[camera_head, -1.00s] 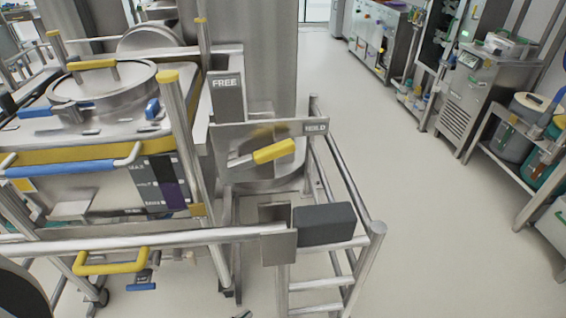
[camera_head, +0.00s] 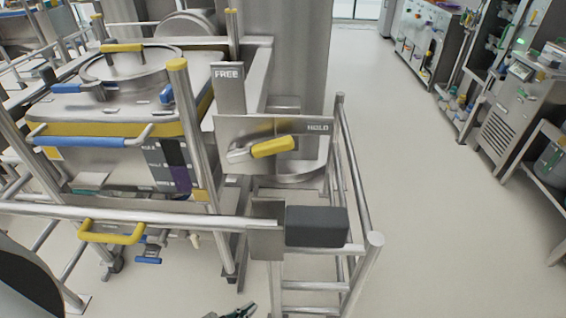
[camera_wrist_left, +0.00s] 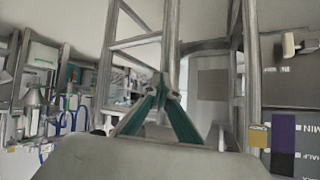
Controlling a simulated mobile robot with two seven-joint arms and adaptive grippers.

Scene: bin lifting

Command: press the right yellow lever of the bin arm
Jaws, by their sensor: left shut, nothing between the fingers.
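The yellow lever (camera_head: 272,147) sits on a metal plate (camera_head: 312,147) on the bin arm, in the middle of the head view. Its yellow grip points right and slightly up. The plate reads HOLD at its right, and an upright plate (camera_head: 228,90) above reads FREE. My left gripper (camera_head: 237,311) shows at the bottom edge of the head view, below and apart from the lever, mostly cut off. In the left wrist view its green-sided fingers (camera_wrist_left: 161,80) meet at the tips, with nothing between them. I cannot make out the yellow lever there. My right gripper is out of view.
The steel bin (camera_head: 110,165) with a blue handle (camera_head: 95,142) stands left of the lever. A metal rail (camera_head: 120,215) with a yellow handle (camera_head: 112,232) and a dark block (camera_head: 316,226) runs in front. Open floor (camera_head: 430,220) lies to the right.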

